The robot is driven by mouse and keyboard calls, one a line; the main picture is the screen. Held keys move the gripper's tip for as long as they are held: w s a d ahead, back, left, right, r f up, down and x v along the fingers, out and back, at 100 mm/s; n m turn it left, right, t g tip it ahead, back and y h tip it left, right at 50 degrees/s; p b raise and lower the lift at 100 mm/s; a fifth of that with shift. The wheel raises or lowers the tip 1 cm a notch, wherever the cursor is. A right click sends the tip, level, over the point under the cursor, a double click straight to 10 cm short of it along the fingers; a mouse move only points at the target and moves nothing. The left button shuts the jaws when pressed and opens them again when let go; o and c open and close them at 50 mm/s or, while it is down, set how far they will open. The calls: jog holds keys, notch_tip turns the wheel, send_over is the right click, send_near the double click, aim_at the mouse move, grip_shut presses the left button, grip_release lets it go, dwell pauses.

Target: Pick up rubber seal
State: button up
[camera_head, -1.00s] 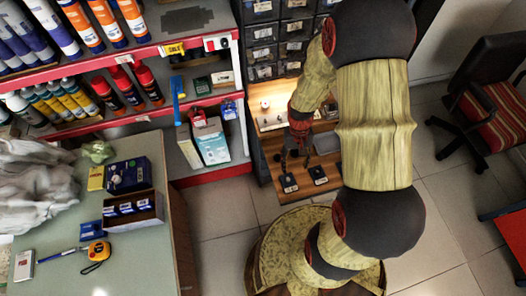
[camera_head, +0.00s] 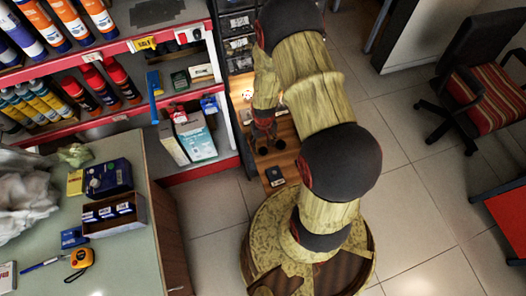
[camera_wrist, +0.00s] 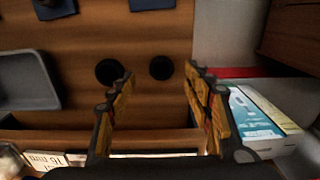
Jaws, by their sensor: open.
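Two small black round pieces lie apart on the wooden surface in the wrist view, a left one (camera_wrist: 109,72) and a right one (camera_wrist: 161,67). They look like rubber seals, but their shape is too dark to be sure. My gripper (camera_wrist: 158,84) is open and empty, with its two yellow-and-black fingers on either side of the view. The right piece appears between the fingertips, and the left one appears near the left fingertip. No contact shows. In the head view my arm covers much of the wooden surface.
Blue cards with dark items (camera_wrist: 152,4) lie on the wooden surface (camera_wrist: 100,38). A grey tray (camera_wrist: 22,82) is at the left of the wrist view. A white-and-blue box (camera_wrist: 255,115) stands close to the right finger. A red-edged shelf (camera_head: 215,165) borders the work area.

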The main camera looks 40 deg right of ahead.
aim_at(264, 149)
notch_tip(264, 149, down, 4)
jog(key=shift+s+a+r+b, duration=0.1)
jog(key=shift+s+a+b, duration=0.05)
jog(key=shift+b, duration=0.5)
jog(key=shift+c, duration=1.3)
jog(key=c, duration=0.6)
jog(key=shift+r, duration=0.1)
